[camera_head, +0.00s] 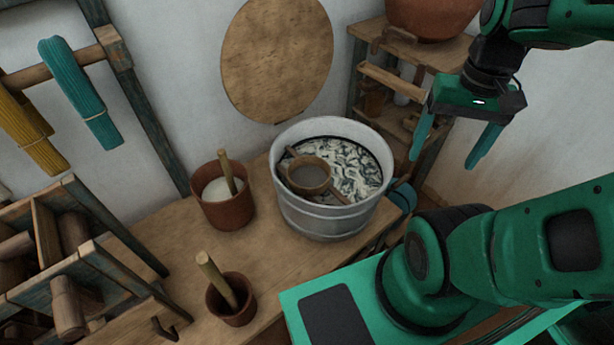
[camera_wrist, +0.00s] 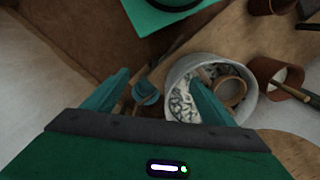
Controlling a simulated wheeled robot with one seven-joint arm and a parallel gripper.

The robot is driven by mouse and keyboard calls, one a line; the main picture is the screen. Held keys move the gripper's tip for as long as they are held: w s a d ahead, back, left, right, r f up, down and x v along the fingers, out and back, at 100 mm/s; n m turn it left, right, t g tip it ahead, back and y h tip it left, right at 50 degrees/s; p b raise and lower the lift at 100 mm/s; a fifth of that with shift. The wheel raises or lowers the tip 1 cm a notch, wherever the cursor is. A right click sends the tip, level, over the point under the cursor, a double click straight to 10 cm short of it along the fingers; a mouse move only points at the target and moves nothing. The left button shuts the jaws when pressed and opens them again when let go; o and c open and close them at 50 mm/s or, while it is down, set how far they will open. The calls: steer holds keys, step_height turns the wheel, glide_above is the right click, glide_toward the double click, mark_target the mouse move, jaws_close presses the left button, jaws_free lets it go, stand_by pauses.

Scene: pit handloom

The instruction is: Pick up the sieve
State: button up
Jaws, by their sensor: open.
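The sieve (camera_head: 309,173) is a small round brown strainer with a short handle. It lies inside a grey metal tub (camera_head: 330,217), on a patterned black-and-white content that fills the tub. In the wrist view the sieve (camera_wrist: 230,91) shows inside the tub (camera_wrist: 249,106), just right of one fingertip in the picture. My gripper (camera_head: 443,150) is open and empty. It is in the air to the right of the tub and above it, apart from the sieve. The gripper also shows in the wrist view (camera_wrist: 160,80), with its fingers spread.
A brown pot with white content (camera_head: 226,208) and a smaller pot with a stick (camera_head: 233,300) stand left of the tub on the wooden bench (camera_head: 180,245). A round wooden board (camera_head: 278,55) is on the wall behind. A shelf (camera_head: 400,50) stands at the back right.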

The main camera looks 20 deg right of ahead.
steer(key=o, duration=0.4)
steer(key=w+f+m, duration=0.1)
steer(key=w+f, duration=0.2)
steer(key=w, duration=0.2)
steer(key=shift+a+g+y, duration=0.2)
steer(key=shift+g+y, duration=0.2)
steer(key=m+t+y, duration=0.2)
steer(key=m+y, duration=0.9)
steer(key=y, duration=0.1)
glide_toward(309, 179)
step_height(309, 179, up, 4)
steer(key=shift+x, duration=5.1)
